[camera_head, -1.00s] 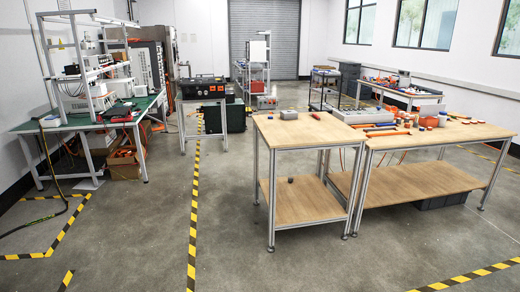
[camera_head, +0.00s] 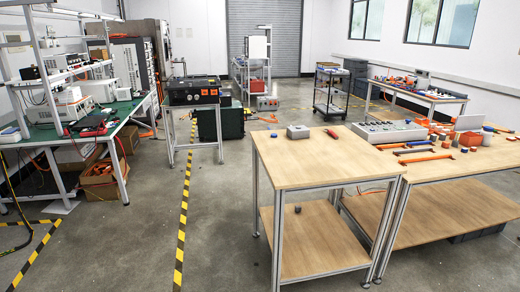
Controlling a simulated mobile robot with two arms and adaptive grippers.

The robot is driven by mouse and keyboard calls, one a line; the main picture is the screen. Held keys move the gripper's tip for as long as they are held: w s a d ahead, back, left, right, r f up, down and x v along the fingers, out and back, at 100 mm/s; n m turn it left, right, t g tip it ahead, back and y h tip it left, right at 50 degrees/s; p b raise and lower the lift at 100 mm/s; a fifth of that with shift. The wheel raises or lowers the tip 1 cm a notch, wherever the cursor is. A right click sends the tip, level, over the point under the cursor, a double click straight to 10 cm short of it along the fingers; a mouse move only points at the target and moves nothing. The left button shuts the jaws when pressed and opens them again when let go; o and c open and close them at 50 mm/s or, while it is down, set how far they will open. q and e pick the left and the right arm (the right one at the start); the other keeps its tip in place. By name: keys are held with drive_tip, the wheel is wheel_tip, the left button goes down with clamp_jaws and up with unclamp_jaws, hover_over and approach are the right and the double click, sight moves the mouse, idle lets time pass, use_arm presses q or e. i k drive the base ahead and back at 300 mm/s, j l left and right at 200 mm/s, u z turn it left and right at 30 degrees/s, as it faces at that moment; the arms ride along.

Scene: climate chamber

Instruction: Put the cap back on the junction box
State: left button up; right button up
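A small grey box (camera_head: 298,132), which looks like the junction box, sits on the far left part of the nearer wooden table's top (camera_head: 310,165). It is too small to tell whether its top is open. A small dark round piece (camera_head: 298,209), possibly the cap, lies on the lower wooden shelf (camera_head: 315,240) of the same table. A small red object (camera_head: 331,134) lies to the right of the grey box. Neither of my grippers shows in this view.
A second wooden table (camera_head: 460,170) adjoins on the right, with a grey panel box (camera_head: 389,132), orange tools (camera_head: 430,158) and small containers. A green workbench (camera_head: 75,135) stands at left. Open floor with a striped line (camera_head: 183,225) lies between.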

sight(297, 132)
drive_tip(key=i+j+z, duration=0.15)
drive_tip(key=i, duration=0.85)
drive_tip(key=i+j, duration=0.6)
drive_tip(key=i+j+z, duration=0.1)
drive_tip(key=i+j, duration=0.45)
drive_tip(key=i+j+z, duration=0.1)
drive_tip(key=i+j, duration=0.45)
drive_tip(key=j, duration=0.2)
drive_tip(key=i+j, duration=0.55)
drive_tip(key=j, duration=0.15)
